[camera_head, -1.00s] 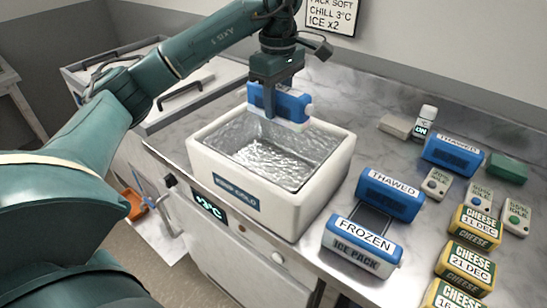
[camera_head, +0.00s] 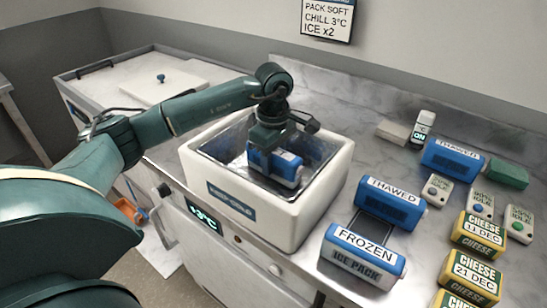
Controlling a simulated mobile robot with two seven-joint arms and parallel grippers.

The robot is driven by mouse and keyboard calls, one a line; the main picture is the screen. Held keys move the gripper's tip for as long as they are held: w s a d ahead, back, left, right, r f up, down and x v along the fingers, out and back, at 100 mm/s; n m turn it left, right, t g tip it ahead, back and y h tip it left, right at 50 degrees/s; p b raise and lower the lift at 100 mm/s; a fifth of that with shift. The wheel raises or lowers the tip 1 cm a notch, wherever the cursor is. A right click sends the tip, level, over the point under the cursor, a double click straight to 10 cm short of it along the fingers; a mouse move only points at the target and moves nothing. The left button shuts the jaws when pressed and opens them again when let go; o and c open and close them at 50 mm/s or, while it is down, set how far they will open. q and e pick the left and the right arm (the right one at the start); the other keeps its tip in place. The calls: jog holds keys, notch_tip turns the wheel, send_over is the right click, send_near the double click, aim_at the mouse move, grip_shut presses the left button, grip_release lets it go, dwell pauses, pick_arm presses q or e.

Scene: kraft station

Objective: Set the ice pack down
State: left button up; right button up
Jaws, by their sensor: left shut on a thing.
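A blue ice pack (camera_head: 286,168) is held in my left gripper (camera_head: 265,150), which is shut on it. The pack is down inside the open mouth of the white foil-lined cool box (camera_head: 320,205), below its rim. The gripper hides part of the pack, and I cannot tell whether it touches the box floor. The right gripper does not show.
Right of the box are an ice pack labelled FROZEN (camera_head: 362,257), one labelled THAWED (camera_head: 390,204) and another thawed pack (camera_head: 452,160). Several cheese packs (camera_head: 470,275) and small tagged blocks (camera_head: 437,190) fill the right side. A sign (camera_head: 327,18) hangs behind.

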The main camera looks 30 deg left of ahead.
pick_arm(q)
jog(key=o, duration=1.2)
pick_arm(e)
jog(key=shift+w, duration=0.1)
pick_arm(q)
jog(key=shift+r, duration=0.25)
notch_tip(320, 180, up, 11)
jog(key=shift+f+b, duration=0.15)
jog(key=shift+b, duration=0.45)
jog(key=shift+r, duration=0.5)
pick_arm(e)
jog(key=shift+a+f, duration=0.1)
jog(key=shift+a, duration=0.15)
